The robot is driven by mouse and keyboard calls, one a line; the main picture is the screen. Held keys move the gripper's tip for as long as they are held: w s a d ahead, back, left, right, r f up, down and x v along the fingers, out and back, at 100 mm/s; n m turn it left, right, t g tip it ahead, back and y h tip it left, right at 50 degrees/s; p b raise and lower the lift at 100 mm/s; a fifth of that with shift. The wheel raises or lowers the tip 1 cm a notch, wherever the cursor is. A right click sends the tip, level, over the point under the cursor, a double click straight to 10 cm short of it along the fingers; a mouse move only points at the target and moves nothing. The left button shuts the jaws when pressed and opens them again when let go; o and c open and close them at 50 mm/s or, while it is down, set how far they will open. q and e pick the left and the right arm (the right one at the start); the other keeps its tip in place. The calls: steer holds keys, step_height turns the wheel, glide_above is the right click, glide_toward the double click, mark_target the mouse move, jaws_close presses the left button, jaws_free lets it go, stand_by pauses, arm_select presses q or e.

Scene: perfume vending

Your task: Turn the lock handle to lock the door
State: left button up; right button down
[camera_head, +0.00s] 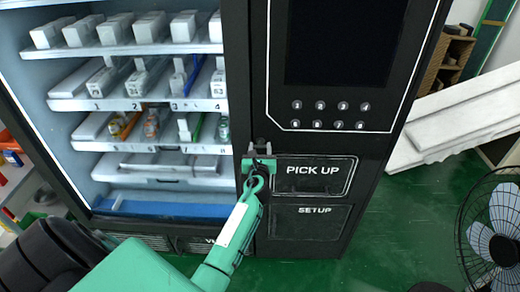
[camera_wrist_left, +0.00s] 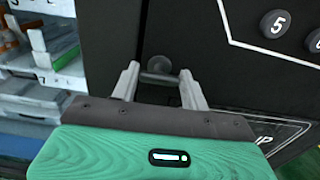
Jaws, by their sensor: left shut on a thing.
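The lock handle (camera_wrist_left: 158,76) is a small dark bar on a round mount, on the black front of the vending machine (camera_head: 340,225). My left gripper (camera_head: 260,150) is at it, left of the PICK UP panel (camera_head: 313,172). In the left wrist view the two grey fingers of my left gripper (camera_wrist_left: 160,84) stand on either side of the handle and are shut on it. The handle bar looks about level between the fingertips. In the head view the gripper mostly hides the handle. My right gripper is not in view.
Shelves with boxes (camera_head: 150,104) fill the lit compartment on the left. A number keypad (camera_head: 330,114) is above the handle, and a SETUP panel (camera_head: 310,222) is below. A fan (camera_head: 492,232) stands at the right on the green floor (camera_head: 405,230).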

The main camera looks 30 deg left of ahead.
arm_select(q)
steer(key=shift+f+n+b, duration=0.1)
steer(key=shift+n+b, duration=0.25)
steer(key=shift+n, duration=0.35)
steer(key=n+b, duration=0.1)
steer(key=n, duration=0.2)
steer(key=shift+b, duration=0.3)
steer(key=n+b, duration=0.2)
steer(key=n, duration=0.3)
steer(key=shift+a+f, duration=0.1)
steer(key=n+b, duration=0.2)
steer(key=n, duration=0.2)
steer(key=shift+s+f, duration=0.1)
steer(key=shift+n+b, duration=1)
steer(key=shift+n, duration=1.1)
steer(key=o, duration=1)
